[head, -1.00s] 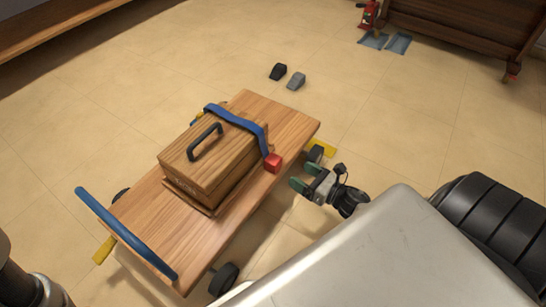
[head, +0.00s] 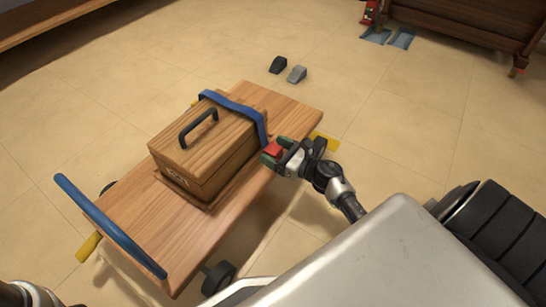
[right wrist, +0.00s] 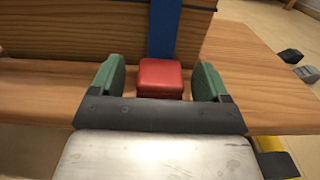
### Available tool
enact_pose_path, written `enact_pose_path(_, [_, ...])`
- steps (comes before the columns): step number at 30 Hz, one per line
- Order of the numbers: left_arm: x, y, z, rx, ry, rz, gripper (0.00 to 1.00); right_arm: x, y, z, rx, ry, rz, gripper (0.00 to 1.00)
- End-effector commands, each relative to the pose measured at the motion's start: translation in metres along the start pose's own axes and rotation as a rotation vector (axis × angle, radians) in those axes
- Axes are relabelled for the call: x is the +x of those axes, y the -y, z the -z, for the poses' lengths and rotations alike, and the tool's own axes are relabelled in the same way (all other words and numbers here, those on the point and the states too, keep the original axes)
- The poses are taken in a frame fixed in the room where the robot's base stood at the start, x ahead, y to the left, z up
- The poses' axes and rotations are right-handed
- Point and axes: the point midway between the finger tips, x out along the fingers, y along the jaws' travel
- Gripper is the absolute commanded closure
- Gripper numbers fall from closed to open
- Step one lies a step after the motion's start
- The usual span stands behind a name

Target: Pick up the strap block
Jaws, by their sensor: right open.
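The strap block is a small red block (head: 272,149) at the lower end of the blue strap (head: 262,128), on the right side of the wooden cart. In the right wrist view the red block (right wrist: 161,78) lies between the two green fingertips, with a gap on each side. My right gripper (head: 279,156) is open around the block and hides part of it in the head view. The right gripper also shows in the right wrist view (right wrist: 160,82). Only a piece of my left arm shows at the lower left; its gripper is out of view.
A wooden box (head: 205,150) with a dark handle sits on the cart (head: 130,218) under the strap. A blue push bar (head: 105,222) stands at the cart's left end. Two wedges, one dark (head: 278,64) and one grey (head: 297,74), lie on open floor behind.

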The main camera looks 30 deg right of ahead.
Motion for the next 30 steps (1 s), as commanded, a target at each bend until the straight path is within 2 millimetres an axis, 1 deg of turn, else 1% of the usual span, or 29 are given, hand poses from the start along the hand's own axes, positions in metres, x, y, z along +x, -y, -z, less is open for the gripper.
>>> enact_pose_path(1, [-0.004, -0.001, 0.001, 0.0, 0.0, 0.0, 1.0, 0.005, 0.0, 0.002, -0.003, 0.001, -0.001, 0.23])
enact_pose_path(3, [-0.004, -0.001, 0.002, 0.0, 0.0, 0.0, 1.0, 0.009, 0.0, 0.0, -0.002, 0.0, -0.001, 0.23])
enact_pose_path(9, [-0.003, -0.001, 0.001, 0.0, 0.0, -0.001, 1.0, 0.009, 0.0, -0.001, 0.0, -0.001, 0.0, 0.23])
enact_pose_path(10, [-0.003, -0.001, 0.001, 0.0, 0.0, -0.001, 1.0, 0.009, 0.0, -0.001, 0.0, -0.001, 0.0, 0.25])
enact_pose_path(20, [-0.003, -0.001, 0.001, 0.0, 0.0, -0.001, 1.0, 0.009, 0.0, 0.0, 0.0, -0.001, 0.0, 0.76])
enact_pose_path(21, [-0.003, -0.001, 0.001, 0.0, 0.0, -0.001, 1.0, 0.009, 0.0, -0.001, 0.0, 0.0, 0.0, 0.77])
enact_pose_path(26, [-0.003, -0.001, 0.001, 0.0, 0.0, -0.001, 1.0, 0.009, 0.0, -0.001, 0.0, 0.0, 0.0, 0.77])
enact_pose_path(28, [-0.001, 0.0, 0.0, 0.0, 0.0, -0.001, 1.0, 0.009, 0.0, -0.004, 0.0, 0.0, 0.0, 0.77])
enact_pose_path(30, [0.005, 0.001, -0.002, 0.0, 0.001, -0.001, 1.0, 0.009, 0.0, -0.012, -0.001, 0.0, 0.0, 0.77])
